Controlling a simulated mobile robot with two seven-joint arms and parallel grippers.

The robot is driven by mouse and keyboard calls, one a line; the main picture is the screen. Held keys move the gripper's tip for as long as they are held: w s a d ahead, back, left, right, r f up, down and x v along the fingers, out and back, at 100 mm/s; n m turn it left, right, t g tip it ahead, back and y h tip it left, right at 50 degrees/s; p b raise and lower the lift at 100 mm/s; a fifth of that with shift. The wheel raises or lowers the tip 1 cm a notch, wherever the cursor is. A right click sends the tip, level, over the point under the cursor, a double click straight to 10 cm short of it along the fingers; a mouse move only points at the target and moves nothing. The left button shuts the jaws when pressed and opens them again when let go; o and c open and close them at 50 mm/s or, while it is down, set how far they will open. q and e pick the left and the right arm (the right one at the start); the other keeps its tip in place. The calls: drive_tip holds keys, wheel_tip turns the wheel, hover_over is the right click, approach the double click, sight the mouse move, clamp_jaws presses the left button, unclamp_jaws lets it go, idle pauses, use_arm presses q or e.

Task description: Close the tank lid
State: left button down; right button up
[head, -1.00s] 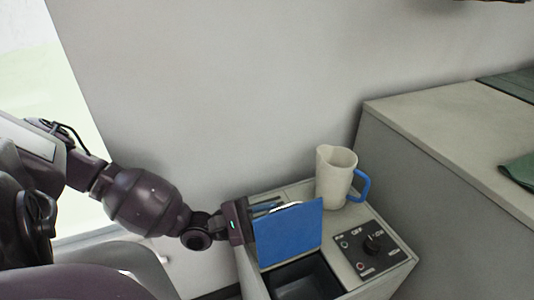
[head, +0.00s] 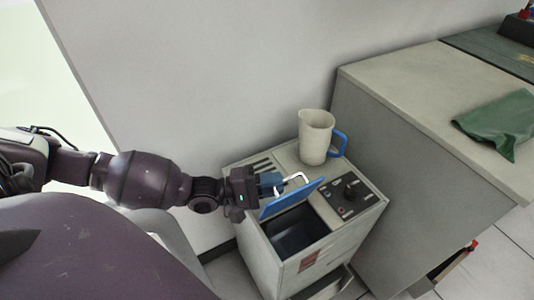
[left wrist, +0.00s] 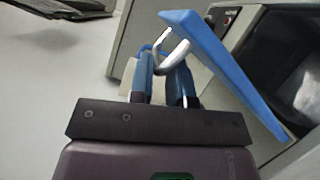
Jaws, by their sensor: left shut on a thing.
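The tank (head: 278,263) is a light grey box unit with a dark open well in its top. Its blue lid (head: 292,200) is tilted partway over the well, its free edge raised. The lid also shows edge-on in the left wrist view (left wrist: 222,68). My left gripper (head: 272,182) is at the lid's upper side, shut on the lid's pale metal handle (head: 298,177). In the left wrist view the blue-padded fingers (left wrist: 163,82) are around the handle (left wrist: 174,56). My right gripper is not in view.
A beige mug with a blue handle (head: 316,138) stands on the unit's top behind the lid. A black control panel with a knob (head: 349,194) is right of the well. A grey cabinet (head: 420,175) with a green cloth (head: 497,124) stands to the right.

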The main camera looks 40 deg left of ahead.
use_arm(q)
drive_tip(key=shift+w+d+r, duration=0.1)
drive_tip(key=shift+d+r, duration=0.2)
drive_tip(key=shift+r, duration=0.35)
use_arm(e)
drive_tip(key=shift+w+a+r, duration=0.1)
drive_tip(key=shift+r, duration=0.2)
use_arm(q)
drive_tip(key=c, duration=1.2)
unclamp_jaws()
drive_tip(key=shift+f, duration=0.2)
drive_tip(key=shift+s+f, duration=0.2)
drive_tip(key=shift+a, duration=0.1)
drive_tip(key=v, duration=0.7)
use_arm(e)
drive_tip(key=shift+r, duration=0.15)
use_arm(q)
drive_tip(key=shift+s+r, duration=0.1)
